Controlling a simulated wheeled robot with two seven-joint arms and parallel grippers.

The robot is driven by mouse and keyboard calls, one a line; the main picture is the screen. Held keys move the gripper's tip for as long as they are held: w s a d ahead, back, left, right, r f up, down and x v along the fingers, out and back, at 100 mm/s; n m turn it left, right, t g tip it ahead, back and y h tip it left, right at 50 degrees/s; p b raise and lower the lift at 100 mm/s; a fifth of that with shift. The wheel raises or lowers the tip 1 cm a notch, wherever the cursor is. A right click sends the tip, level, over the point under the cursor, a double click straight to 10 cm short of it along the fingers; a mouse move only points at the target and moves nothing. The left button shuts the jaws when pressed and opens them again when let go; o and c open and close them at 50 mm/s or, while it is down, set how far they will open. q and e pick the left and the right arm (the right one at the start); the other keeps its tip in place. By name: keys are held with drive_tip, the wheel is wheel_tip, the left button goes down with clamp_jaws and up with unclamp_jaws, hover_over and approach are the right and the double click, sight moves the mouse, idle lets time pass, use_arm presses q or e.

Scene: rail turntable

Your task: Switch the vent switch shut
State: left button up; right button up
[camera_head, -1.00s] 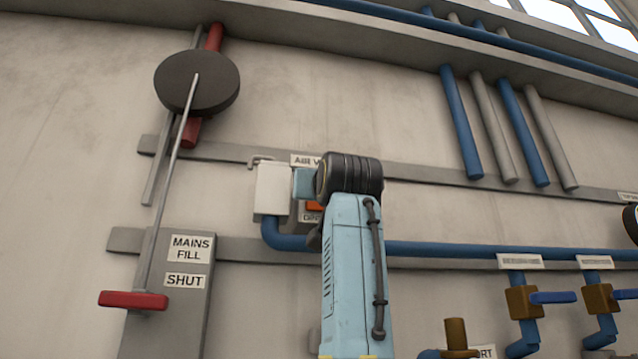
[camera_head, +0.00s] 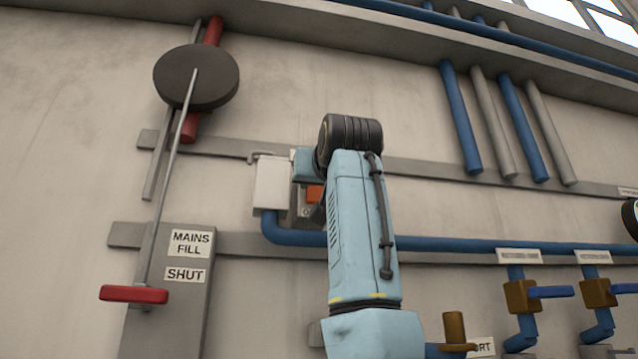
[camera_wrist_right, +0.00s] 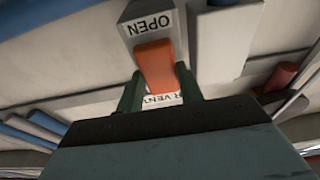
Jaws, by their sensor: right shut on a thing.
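The vent switch has an orange lever (camera_head: 314,193) on a small grey plate, partly hidden behind my right arm in the head view. In the right wrist view the orange lever (camera_wrist_right: 156,66) stands between the two dark green fingers of my right gripper (camera_wrist_right: 160,90), which is shut on it. In the head view the fingers are hidden by my arm. My left gripper is in neither view.
A white box (camera_head: 272,186) is left of the switch, with a blue pipe (camera_head: 290,237) running below. Farther left are the MAINS FILL panel (camera_head: 189,243) with a red handle (camera_head: 134,294) and a dark round disc (camera_head: 196,77). Blue-handled valves (camera_head: 551,292) are at lower right.

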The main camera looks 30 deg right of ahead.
drive_tip(key=shift+r+g+y, duration=0.35)
drive_tip(key=shift+g+y, duration=0.05)
drive_tip(key=shift+g, duration=0.6)
drive_tip(key=o, duration=1)
drive_tip(key=shift+f, duration=0.1)
drive_tip(key=shift+s, duration=0.1)
drive_tip(key=b+v, duration=0.5)
drive_tip(key=v, duration=0.8)
drive_tip(key=shift+s+a, duration=0.1)
